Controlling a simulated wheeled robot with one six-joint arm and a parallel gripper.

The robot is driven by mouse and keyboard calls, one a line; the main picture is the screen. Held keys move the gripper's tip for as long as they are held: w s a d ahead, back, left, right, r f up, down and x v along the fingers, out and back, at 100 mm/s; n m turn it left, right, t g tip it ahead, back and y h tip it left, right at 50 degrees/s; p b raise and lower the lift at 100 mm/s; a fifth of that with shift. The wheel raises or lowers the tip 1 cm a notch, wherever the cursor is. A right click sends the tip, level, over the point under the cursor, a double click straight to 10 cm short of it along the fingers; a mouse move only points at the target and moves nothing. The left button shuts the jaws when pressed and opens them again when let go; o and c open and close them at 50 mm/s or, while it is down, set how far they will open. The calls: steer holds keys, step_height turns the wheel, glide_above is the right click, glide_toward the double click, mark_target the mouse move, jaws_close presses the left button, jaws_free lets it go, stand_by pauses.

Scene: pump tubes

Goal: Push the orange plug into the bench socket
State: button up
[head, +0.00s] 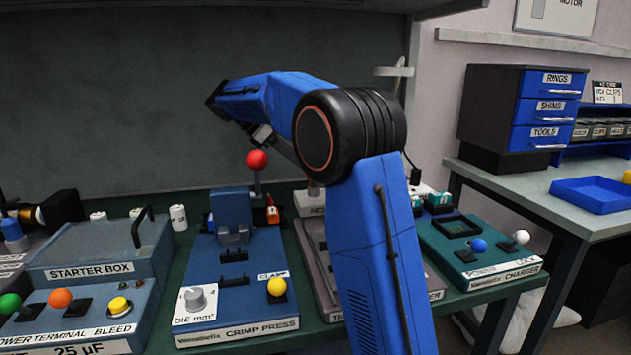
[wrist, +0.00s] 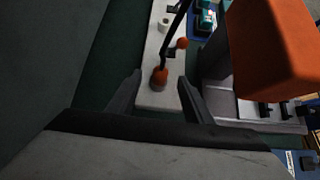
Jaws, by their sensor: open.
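In the wrist view, a small orange piece, probably the plug (wrist: 160,79), sits at the near part of a pale strip (wrist: 156,100). A dark cable or rod runs up and away from it. My gripper (wrist: 159,76) is open, with its two dark fingers apart, and the orange piece shows in the gap between them. The frames do not show whether the fingers reach down to it. A second small orange piece (wrist: 182,43) is farther off along the strip. I cannot make out the bench socket. My arm hides part of the bench in the head view.
A large orange block (wrist: 275,50) is close to the camera, right of my gripper. The head view shows the crimp press (head: 235,337) with a red ball lever (head: 257,160), the starter box (head: 90,270) and the charger (head: 480,265). A dark wall panel (head: 130,110) stands behind.

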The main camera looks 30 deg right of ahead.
steer(key=x, duration=1.1)
steer(key=shift+s+d+f, duration=0.1)
steer(key=shift+s+f, duration=0.1)
steer(key=shift+f, duration=0.2)
steer(key=c, duration=1.1)
